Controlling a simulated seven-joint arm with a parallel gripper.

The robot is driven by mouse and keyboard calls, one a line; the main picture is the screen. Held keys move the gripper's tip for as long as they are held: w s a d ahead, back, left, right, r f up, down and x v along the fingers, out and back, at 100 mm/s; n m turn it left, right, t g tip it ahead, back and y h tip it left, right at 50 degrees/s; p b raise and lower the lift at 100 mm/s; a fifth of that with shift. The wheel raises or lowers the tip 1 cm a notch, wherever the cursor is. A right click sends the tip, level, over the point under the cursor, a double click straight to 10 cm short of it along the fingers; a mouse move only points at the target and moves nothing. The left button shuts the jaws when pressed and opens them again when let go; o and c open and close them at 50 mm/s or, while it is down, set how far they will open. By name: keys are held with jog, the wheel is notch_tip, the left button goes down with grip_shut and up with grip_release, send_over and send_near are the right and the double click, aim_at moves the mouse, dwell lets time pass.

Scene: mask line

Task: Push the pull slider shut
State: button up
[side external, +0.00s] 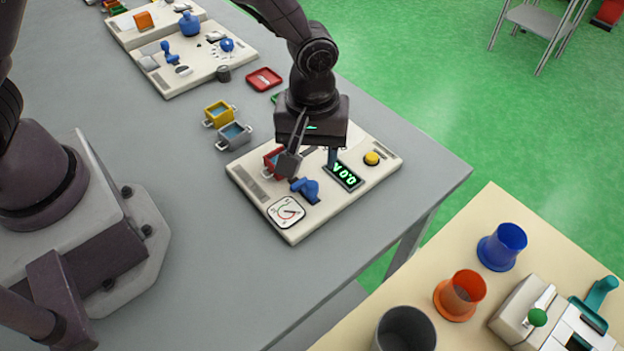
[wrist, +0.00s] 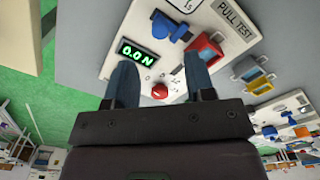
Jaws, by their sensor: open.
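The cream test board (side external: 338,208) lies on the grey table and is lettered PULL TEST in the wrist view (wrist: 235,20). A green-lit display (side external: 344,176) reads 0.0 N in the wrist view. My gripper (side external: 312,160) is open and empty over the board, its fingers pointing down. In the wrist view the fingers (wrist: 160,80) are apart from the blue piece. Their height above the board is hard to tell.
A red box (side external: 271,158) sits by the blue piece, partly behind a finger. Yellow (side external: 219,114) and grey (side external: 234,135) boxes stand behind. The table in front of the board is clear.

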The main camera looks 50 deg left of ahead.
aim_at(312, 184)
notch_tip(312, 184, down, 8)
jog(key=shift+r, duration=0.2)
grip_shut()
